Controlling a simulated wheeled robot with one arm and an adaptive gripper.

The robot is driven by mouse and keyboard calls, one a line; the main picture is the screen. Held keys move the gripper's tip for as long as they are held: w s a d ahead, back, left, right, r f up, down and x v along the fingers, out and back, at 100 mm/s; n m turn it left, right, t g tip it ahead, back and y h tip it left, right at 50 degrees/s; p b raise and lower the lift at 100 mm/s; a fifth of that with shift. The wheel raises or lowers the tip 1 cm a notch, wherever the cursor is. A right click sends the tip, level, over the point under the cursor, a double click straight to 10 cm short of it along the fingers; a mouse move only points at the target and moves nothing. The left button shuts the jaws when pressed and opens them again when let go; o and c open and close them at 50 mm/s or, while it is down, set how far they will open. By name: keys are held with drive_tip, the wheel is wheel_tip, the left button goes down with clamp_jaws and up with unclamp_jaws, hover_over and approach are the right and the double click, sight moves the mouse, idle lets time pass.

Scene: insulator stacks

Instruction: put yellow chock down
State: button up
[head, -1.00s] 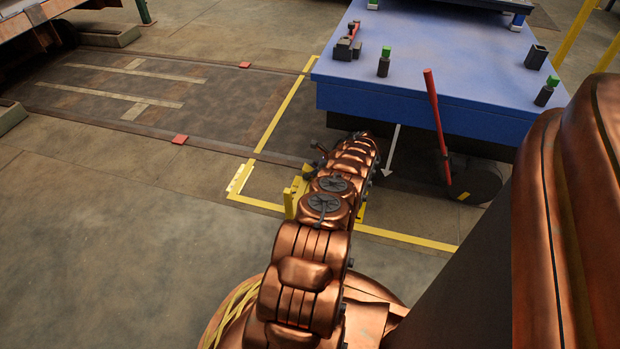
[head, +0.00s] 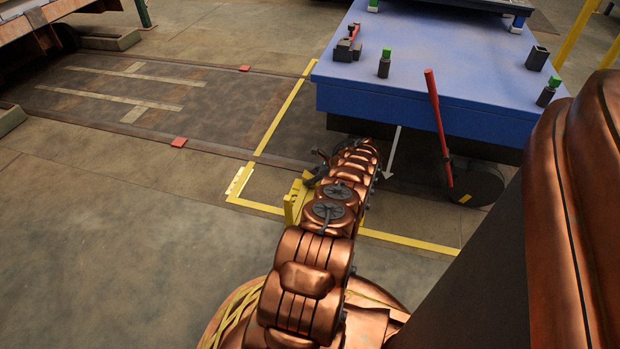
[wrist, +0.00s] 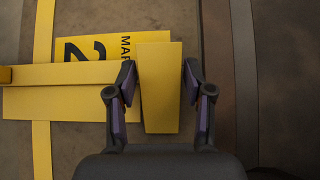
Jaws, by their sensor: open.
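The yellow chock (wrist: 160,88) shows in the wrist view as a plain yellow block between the two fingers of my gripper (wrist: 160,92). The fingers are open, with a gap on each side of the block. The chock seems to lie over a yellow floor plate with black "2" and "MAR" lettering (wrist: 90,48); whether it rests on it I cannot tell.
A blue cart (head: 400,105) with a red lever (head: 436,120) and a dark wheel (head: 477,182) stands beyond the arm. Yellow floor lines (head: 410,239) mark a bay. Red blocks (head: 179,142) sit along the track.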

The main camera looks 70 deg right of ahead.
drive_tip(key=p+v, duration=0.2)
drive_tip(key=v, duration=0.3)
drive_tip(key=shift+w+r+p, duration=0.1)
drive_tip(key=shift+r+p, duration=0.05)
drive_tip(key=shift+p, duration=0.2)
drive_tip(key=shift+p+v, duration=0.35)
drive_tip(key=shift+v, duration=0.55)
